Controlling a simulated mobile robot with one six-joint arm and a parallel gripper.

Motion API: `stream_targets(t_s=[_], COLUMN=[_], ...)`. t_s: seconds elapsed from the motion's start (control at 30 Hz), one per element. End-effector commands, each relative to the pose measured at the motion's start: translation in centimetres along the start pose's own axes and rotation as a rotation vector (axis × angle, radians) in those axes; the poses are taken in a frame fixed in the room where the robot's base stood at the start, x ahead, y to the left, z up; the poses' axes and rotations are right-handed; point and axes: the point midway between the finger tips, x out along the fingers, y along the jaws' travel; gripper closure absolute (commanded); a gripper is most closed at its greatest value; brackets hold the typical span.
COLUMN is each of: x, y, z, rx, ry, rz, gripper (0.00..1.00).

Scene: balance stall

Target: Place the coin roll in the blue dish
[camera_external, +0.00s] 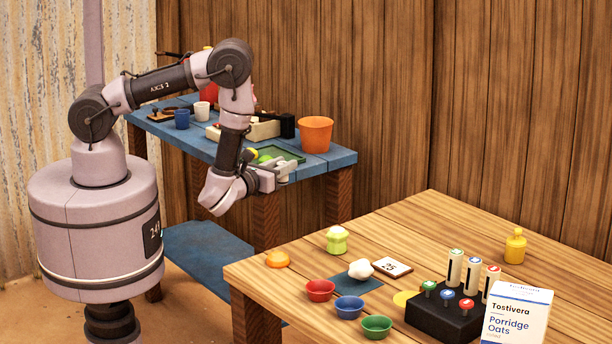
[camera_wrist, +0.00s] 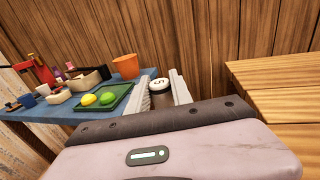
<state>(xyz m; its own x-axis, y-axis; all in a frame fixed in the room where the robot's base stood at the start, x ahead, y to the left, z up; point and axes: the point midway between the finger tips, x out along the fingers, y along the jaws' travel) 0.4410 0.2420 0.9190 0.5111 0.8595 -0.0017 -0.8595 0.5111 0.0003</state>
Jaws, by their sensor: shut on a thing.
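My gripper (camera_external: 281,172) is shut on a short upright cylinder, taken to be the coin roll (camera_wrist: 160,84), with a pale round top bearing a dark mark. In the wrist view the roll sits between the two pale fingers of my gripper (camera_wrist: 159,88). In the external view it is too small to make out clearly. The blue dish (camera_external: 349,307) stands on the wooden table between a red dish (camera_external: 320,290) and a green dish (camera_external: 377,327). It looks empty. My gripper is off to the left of that table, well apart from the dish. The wrist view does not show the dish.
The wooden table (camera_external: 430,215) also bears a white lump (camera_external: 360,269), a number card (camera_external: 391,267), a black stand (camera_external: 440,318) with upright tubes and an oats box (camera_external: 517,315). Behind my gripper, a blue table (camera_external: 338,160) bears an orange pot (camera_external: 315,134) and a green tray (camera_wrist: 111,108).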

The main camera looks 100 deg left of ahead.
Motion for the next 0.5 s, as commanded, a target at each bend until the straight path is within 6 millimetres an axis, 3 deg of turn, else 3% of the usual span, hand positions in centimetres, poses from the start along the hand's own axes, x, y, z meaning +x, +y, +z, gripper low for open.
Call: stream_targets(t_s=[0.03,0.1,0.17,0.3,0.4,0.5], x=[-1.8,-4.7,-7.7,-15.7,-21.9,-27.5], y=[-3.3,-7.8,-11.3,-18.5,-22.2,-24.6], z=[-0.1,-0.3,-0.5,-0.8,-0.9,-1.1], rx=[0.001,0.001,0.002,0.002,0.001,0.001], ry=[0.0,0.001,0.001,0.0,-0.001,-0.001], rz=[-0.086,-0.208,-0.312,-0.556,-0.717,-0.853], gripper=[1.0,1.0,1.0,1.0,1.0,1.0])
